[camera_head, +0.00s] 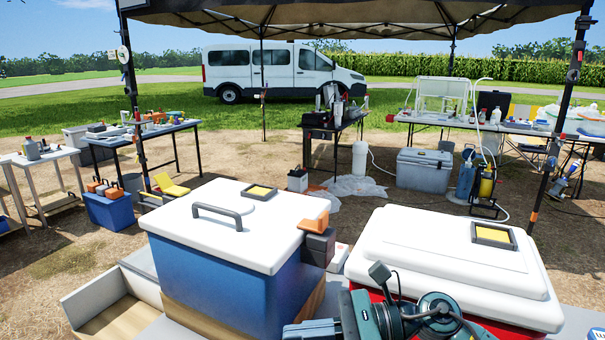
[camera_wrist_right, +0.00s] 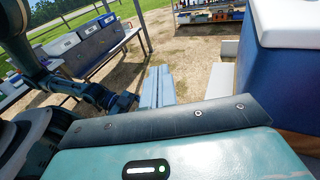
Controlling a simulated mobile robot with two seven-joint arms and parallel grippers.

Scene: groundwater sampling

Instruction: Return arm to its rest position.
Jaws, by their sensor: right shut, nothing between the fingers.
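My right gripper (camera_head: 310,329) shows at the bottom of the head view, in front of the blue cooler's lower right part and left of the red cooler. In the right wrist view its two pale blue fingers (camera_wrist_right: 157,87) lie side by side, shut and empty. My right arm (camera_head: 415,318) is bent, and its teal and black links cover part of the red cooler's front. My left gripper is not in view.
A blue cooler (camera_head: 215,272) with a white lid stands close by; its side (camera_wrist_right: 274,75) is right of the fingers in the wrist view. A red cooler with a white lid (camera_head: 440,262) stands to the right. An open tray (camera_head: 95,298) lies at left. Tables stand farther back.

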